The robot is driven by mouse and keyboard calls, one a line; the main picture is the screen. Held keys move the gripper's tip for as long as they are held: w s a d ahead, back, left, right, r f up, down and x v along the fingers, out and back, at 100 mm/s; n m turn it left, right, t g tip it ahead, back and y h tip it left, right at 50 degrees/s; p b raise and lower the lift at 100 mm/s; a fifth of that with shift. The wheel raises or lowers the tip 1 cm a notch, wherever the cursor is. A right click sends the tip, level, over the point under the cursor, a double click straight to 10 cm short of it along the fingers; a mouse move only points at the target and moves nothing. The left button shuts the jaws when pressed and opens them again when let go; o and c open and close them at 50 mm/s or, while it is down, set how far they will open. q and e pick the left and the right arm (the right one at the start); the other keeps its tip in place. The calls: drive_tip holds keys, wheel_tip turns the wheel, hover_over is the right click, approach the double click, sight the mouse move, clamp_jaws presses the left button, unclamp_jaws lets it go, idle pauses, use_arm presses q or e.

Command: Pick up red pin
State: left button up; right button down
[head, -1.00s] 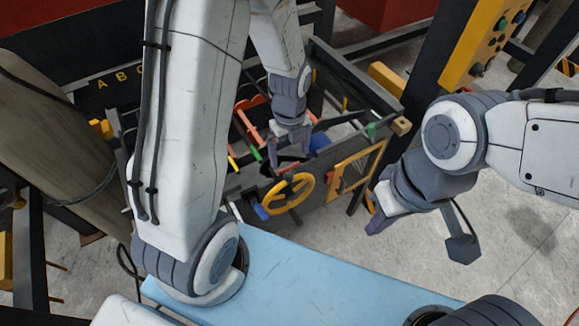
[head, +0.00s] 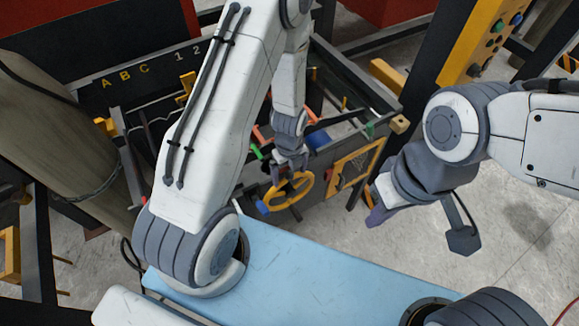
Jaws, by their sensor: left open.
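My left gripper (head: 288,168) hangs over the near side of a dark bin, just above a yellow ring-shaped wheel; its jaws are open and small in the picture. I cannot tell whether it touches anything. Several reddish pieces show in the bin: one (head: 258,134) just left of the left gripper and one (head: 310,116) behind it to the right. Which of them is the red pin I cannot tell. My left arm hides part of the bin. My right gripper (head: 374,208) is to the right, outside the bin over the floor, its jaws unclear.
The yellow wheel (head: 305,187) and a yellow mesh frame (head: 355,165) are at the bin's near wall. A blue block (head: 318,139) lies inside the bin. A lettered dark panel (head: 120,75) stands behind left. A yellow button panel (head: 484,40) is at upper right.

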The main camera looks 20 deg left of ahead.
use_arm(q)
drive_tip(key=c, duration=1.3)
